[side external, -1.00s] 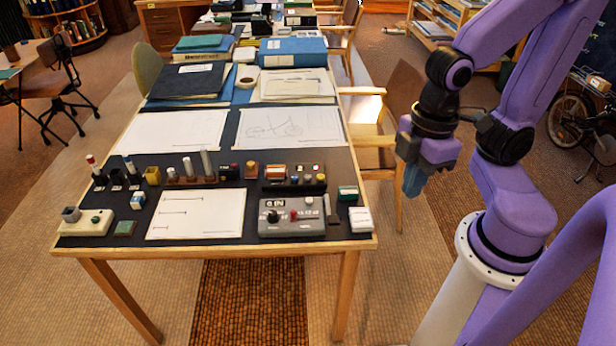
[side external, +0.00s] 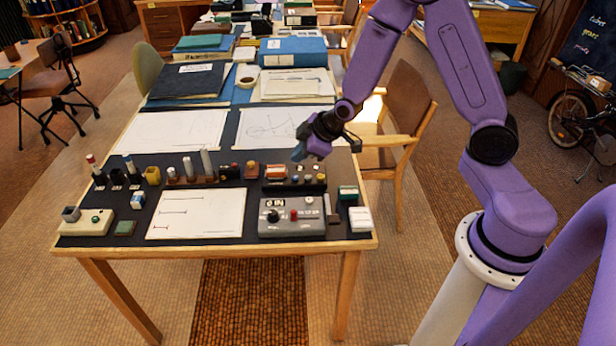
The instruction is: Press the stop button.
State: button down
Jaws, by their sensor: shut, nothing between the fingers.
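A grey control box (side external: 284,226) sits at the front right of the drafting table. It has a black knob (side external: 272,216) on its left and a small red part (side external: 294,215) near its middle, which may be the stop button; its label is too small to read. A pale box (side external: 72,228) with a small green button (side external: 95,219) lies at the front left. My gripper (side external: 298,155) is shut and empty. It hangs above the right side of the table, behind the grey box and apart from it, near the row of small items.
A row of small items, with pens and an orange block (side external: 276,172), runs across the table behind the grey box. A white sheet (side external: 197,214) lies left of it. Folders (side external: 292,52) fill the back.

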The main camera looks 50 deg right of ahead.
jog(key=t+h, duration=0.2)
send_over(310, 178)
notch_tip(310, 178, down, 4)
jog(key=shift+m, duration=0.4)
jog(key=shift+f, duration=0.1)
jog(key=shift+f, duration=4.25)
jog(key=shift+f, duration=0.1)
jog(key=shift+a+f, duration=0.1)
jog(key=shift+f, duration=0.25)
jog(key=shift+f, duration=0.4)
jog(key=shift+r, duration=0.85)
